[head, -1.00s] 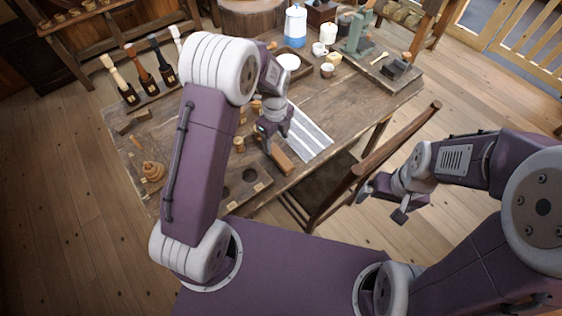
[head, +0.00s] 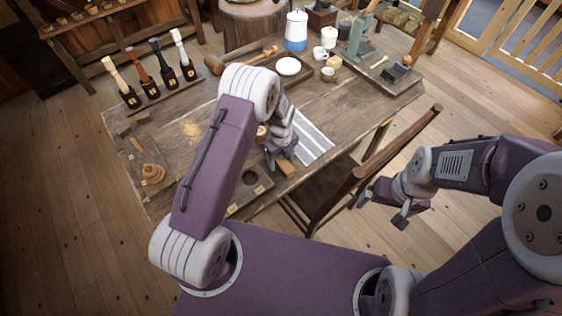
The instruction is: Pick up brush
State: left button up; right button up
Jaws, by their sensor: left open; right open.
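A long brown wooden piece, probably the brush (head: 288,168), lies near the table's front edge in the head view, left of a striped cloth (head: 315,143). Bristles cannot be made out. My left gripper (head: 279,160) is open, pointing down right at this piece and covering its far part. I cannot tell whether the fingers touch it or straddle it.
A wooden chair (head: 372,165) stands against the table's (head: 350,95) front right. A tray with a hole (head: 252,193) lies left of my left gripper.

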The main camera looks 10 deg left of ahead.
aim_at(281, 159)
pick_arm(q)
grip_shut()
jog(key=shift+w+r, duration=0.1)
jog(key=shift+r, duration=0.3)
notch_tip(281, 159, up, 3)
jog(key=s+d+r, duration=0.1)
jog(key=s+r, duration=0.6)
jog(key=s, duration=0.5)
jog(key=shift+b, duration=0.4)
jog(key=shift+w, duration=0.1)
